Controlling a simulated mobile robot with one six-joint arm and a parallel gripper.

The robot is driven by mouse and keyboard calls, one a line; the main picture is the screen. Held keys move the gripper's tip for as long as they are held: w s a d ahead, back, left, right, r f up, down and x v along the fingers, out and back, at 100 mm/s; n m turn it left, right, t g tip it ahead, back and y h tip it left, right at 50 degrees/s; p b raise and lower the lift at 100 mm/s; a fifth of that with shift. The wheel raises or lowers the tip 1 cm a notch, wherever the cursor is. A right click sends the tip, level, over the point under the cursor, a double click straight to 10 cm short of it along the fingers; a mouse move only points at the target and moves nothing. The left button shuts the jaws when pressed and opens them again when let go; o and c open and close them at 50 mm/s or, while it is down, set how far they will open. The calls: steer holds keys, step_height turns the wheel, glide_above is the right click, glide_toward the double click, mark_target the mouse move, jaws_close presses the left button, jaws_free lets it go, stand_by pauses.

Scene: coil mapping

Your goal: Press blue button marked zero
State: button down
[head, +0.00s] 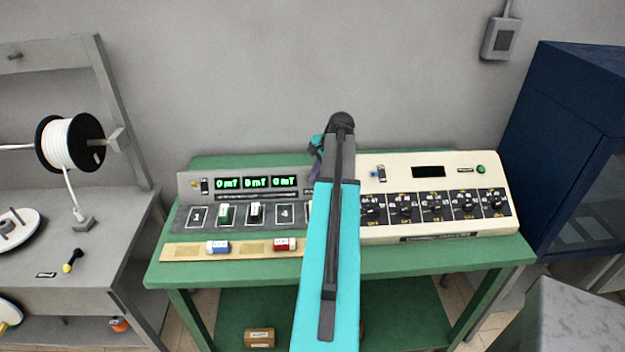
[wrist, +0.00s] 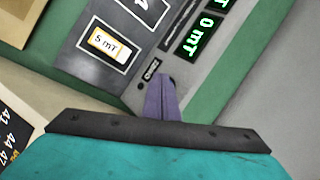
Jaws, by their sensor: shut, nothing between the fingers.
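The grey instrument panel (head: 184,184) stands on the green table, with green displays (head: 228,183) reading in mT. My gripper (head: 317,172) is over its right end, partly hidden by my arm. In the wrist view my shut, empty gripper (wrist: 160,90) shows purple fingers that reach down to the panel (wrist: 120,78), beside a small dark label (wrist: 151,69) whose text is too small to read surely. A dark rounded part shows just right of the fingertips. I cannot make out a blue button there; the fingers may hide it. Contact cannot be told.
A cream device (head: 480,212) with several black dials stands right of the panel, close to my arm. A wooden strip (head: 180,251) with a blue-and-white block (head: 218,247) and a red-and-white block (head: 285,244) lies in front. A blue cabinet (head: 560,120) is at the right.

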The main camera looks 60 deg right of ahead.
steer(key=shift+s+r, duration=0.1)
stand_by(0.6)
steer(key=shift+s+a+r+p, duration=0.15)
steer(key=shift+a+p, duration=0.15)
steer(key=s+a+r+p, duration=0.1)
steer(key=a, duration=0.1)
steer(key=s+a+r+p, duration=0.1)
steer(key=s+a+r, duration=0.1)
steer(key=shift+r+p, duration=0.1)
steer(key=shift+p, duration=0.3)
stand_by(0.6)
stand_by(0.7)
